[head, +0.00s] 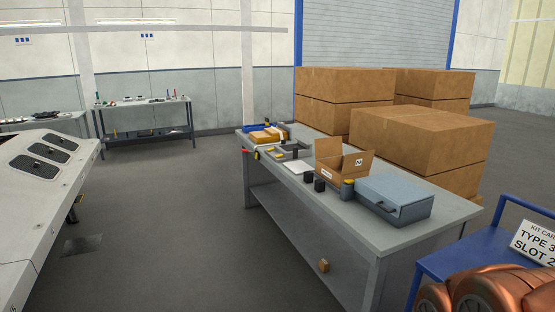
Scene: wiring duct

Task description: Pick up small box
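A larger open cardboard box (329,174) with raised flaps and a label stands on the bench top. My gripper is not in view, so its state and its distance from the small box do not show.
A grey-blue case (395,200), dark small blocks and tools lie on the bench. Big cartons (420,142) stand behind it. A blue kit cart (490,245) is at right, a white sloped panel (40,190) at left. The floor (170,220) between is mostly clear.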

